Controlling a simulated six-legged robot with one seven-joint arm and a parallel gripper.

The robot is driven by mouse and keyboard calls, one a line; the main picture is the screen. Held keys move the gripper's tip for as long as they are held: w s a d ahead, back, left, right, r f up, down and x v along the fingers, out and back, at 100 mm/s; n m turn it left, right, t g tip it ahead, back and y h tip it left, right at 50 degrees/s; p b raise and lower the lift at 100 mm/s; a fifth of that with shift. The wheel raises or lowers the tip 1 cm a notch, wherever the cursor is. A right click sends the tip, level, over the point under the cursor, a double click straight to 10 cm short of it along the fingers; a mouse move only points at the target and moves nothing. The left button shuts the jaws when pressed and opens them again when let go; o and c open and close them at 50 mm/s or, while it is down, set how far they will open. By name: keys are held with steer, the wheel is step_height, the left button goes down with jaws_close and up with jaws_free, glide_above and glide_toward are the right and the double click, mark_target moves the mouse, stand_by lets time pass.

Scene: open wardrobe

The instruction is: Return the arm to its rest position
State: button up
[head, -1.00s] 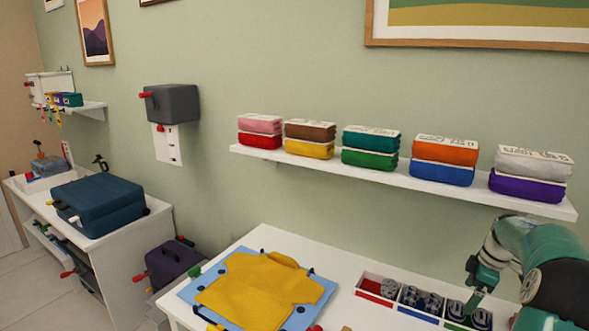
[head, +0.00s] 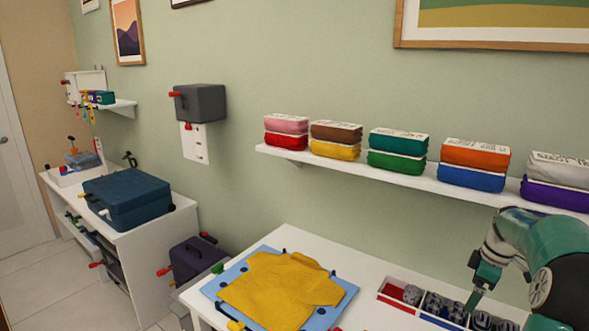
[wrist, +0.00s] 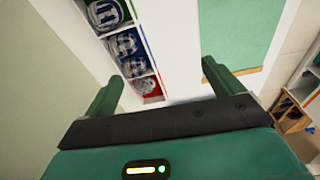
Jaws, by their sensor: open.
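My gripper (wrist: 155,85) is open in the wrist view, with its two green fingers wide apart and nothing between them. In the head view my arm comes in at the right edge, and my gripper (head: 474,298) points down at the sectioned tray. The white tray (head: 397,304) holds dark rolled items in coloured sections. It also shows in the wrist view (wrist: 140,40), beyond the fingers. I cannot tell how far my gripper is above it.
A yellow shirt (head: 280,290) lies on a light-blue board on the white table (head: 345,262). Above it a wall shelf (head: 340,173) bears stacked coloured bundles. A blue case (head: 127,200) sits on a white cabinet at left. A dark purple box (head: 197,258) stands between cabinet and table.

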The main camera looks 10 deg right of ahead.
steer(key=a+r+m+h, duration=0.15)
steer(key=a+r, duration=0.35)
steer(key=a, duration=0.7)
steer(key=a+r+m, duration=0.2)
steer(key=a+r, duration=0.3)
steer(key=a, duration=0.7)
steer(key=s+a+m+t, duration=0.4)
steer(key=s+a, duration=1.2)
steer(key=a, duration=0.3)
steer(key=shift+f+y, duration=0.35)
steer(key=shift+f, duration=0.1)
